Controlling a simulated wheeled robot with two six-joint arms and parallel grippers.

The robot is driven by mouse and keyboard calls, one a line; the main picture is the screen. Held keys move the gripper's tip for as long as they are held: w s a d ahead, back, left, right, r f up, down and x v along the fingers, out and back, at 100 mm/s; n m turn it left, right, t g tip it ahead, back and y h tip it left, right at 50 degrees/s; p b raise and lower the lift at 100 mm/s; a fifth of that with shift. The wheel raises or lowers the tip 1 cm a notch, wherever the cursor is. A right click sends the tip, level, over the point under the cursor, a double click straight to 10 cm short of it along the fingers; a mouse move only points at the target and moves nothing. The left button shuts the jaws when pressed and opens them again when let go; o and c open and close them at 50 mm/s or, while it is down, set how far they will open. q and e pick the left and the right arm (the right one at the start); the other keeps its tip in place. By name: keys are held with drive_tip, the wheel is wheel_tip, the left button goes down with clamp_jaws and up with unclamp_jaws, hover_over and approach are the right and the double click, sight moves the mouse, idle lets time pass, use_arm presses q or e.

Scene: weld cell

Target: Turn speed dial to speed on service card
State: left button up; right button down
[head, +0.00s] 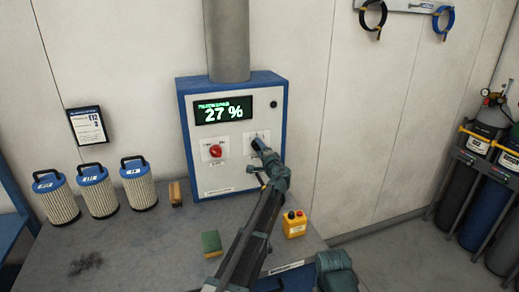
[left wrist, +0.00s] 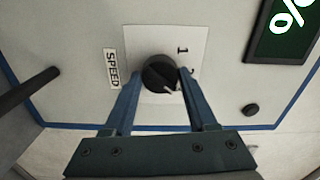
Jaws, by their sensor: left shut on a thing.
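The black speed dial (left wrist: 160,74) sits on a white plate beside the SPEED label (left wrist: 111,68). A white pointer mark shows on its lower right. A printed 1 (left wrist: 181,50) is visible, and a second number is partly hidden by a finger. My left gripper (head: 262,150) is shut on the dial, one finger on each side. The control box (head: 233,180) has a display (head: 223,110) reading 27 %. The service card (head: 87,125) hangs on the wall at left; it seems to show E12 and a smaller character below, not clearly legible.
A red knob (head: 215,151) is left of the dial. Several filter canisters (head: 98,197) stand at the bench's left. A green sponge (head: 211,243) and a yellow button box (head: 294,223) lie near my left arm. Gas cylinders (head: 486,218) stand at right.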

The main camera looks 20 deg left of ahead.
use_arm(q)
drive_tip(key=shift+m, duration=0.7)
drive_tip(key=o, duration=1.4)
drive_tip(key=shift+c, duration=0.2)
drive_tip(key=v, duration=1.4)
